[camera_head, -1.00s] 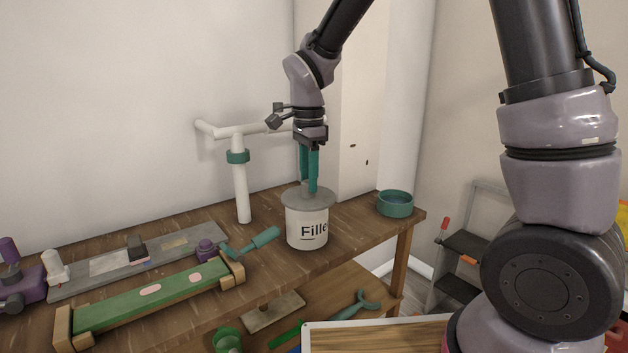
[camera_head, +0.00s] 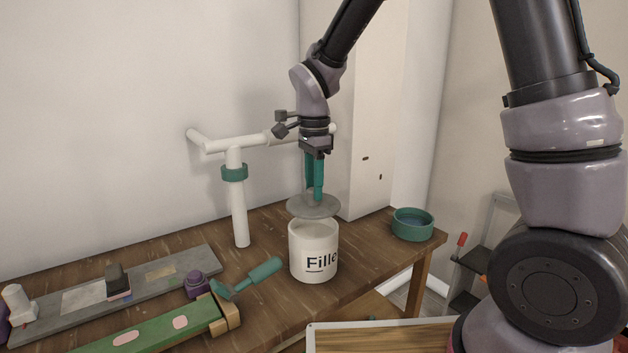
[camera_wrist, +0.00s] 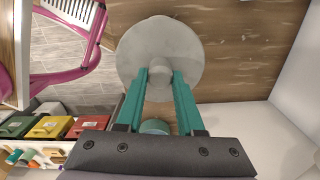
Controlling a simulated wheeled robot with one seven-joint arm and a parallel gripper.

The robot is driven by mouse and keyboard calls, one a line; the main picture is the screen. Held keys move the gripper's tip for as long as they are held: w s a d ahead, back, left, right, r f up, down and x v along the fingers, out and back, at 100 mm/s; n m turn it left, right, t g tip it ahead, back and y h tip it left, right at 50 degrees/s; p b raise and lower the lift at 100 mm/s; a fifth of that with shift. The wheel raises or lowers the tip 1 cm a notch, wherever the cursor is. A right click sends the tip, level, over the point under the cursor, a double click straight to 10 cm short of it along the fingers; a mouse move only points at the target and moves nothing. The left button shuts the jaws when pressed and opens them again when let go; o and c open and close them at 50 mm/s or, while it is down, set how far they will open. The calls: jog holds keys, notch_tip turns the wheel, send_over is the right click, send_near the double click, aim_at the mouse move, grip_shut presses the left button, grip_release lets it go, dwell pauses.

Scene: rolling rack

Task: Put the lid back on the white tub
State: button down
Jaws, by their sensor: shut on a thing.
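The white tub (camera_head: 312,262), marked "Fille", stands upright on the wooden bench, and its open rim shows in the head view. The grey round lid (camera_head: 302,209) hangs just above the rim, with a gap between them, and looks slightly tilted. My gripper (camera_head: 316,195) points down and is shut on the lid's knob. In the wrist view the lid (camera_wrist: 150,45) shows as a pale disc with its knob between the green fingertips (camera_wrist: 159,75).
A green round dish (camera_head: 412,224) sits at the bench's right end. A white pipe stand with a green collar (camera_head: 234,172) rises behind the tub to the left. A green-handled tool (camera_head: 262,272), a purple knob and a long grey plate (camera_head: 165,272) lie to the left.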

aim_at(314, 204)
jog(key=shift+f, duration=2.4)
jog(key=shift+f, duration=0.15)
dwell(0.4)
grip_release()
dwell(0.3)
jog(key=shift+r, duration=3.55)
grip_shut()
